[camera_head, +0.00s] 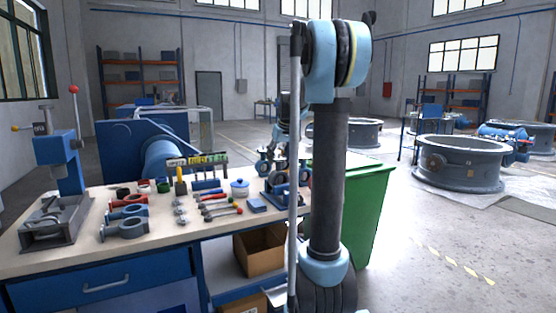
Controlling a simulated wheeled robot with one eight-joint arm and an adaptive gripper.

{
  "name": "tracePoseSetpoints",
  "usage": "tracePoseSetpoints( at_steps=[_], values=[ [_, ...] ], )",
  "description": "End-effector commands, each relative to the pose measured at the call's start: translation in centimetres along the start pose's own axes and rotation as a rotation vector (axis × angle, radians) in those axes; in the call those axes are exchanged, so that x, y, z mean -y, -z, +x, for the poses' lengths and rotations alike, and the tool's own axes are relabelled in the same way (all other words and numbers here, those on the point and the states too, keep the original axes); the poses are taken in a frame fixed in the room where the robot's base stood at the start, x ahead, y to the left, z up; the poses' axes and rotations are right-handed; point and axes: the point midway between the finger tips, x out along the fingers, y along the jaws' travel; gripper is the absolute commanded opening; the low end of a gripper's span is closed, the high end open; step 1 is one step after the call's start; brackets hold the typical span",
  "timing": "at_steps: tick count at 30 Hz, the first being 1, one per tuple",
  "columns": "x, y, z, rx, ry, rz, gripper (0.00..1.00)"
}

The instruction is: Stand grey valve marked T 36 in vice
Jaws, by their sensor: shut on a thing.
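My gripper (268,168) is small and partly hidden behind my own arm, above the right end of the workbench (160,245). It is shut on a grey piece that looks like the grey valve, though its outline and any T 36 marking cannot be read. The vice (285,190), blue and dark grey, stands at the bench's right end just below my gripper, partly covered by my arm. I cannot tell whether the held piece touches the vice jaws. A red valve (122,201) and slate-blue valves (125,229) lie on the bench at left.
A blue press (62,165) stands at the bench's left end. Small tools (218,198), a white-and-blue pot (239,188) and a blue block (257,205) lie between the valves and the vice. A green bin (362,205) stands right of the bench.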

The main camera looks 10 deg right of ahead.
Motion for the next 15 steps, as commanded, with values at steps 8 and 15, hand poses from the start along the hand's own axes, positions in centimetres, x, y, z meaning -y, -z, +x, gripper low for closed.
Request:
tracePoseSetpoints(
  at_steps=[8,15],
  values=[
    [-0.02,0.03,-0.01,0.000,0.000,0.000,0.82],
    [-0.04,0.01,0.04,0.000,0.000,0.000,0.82]
  ],
)
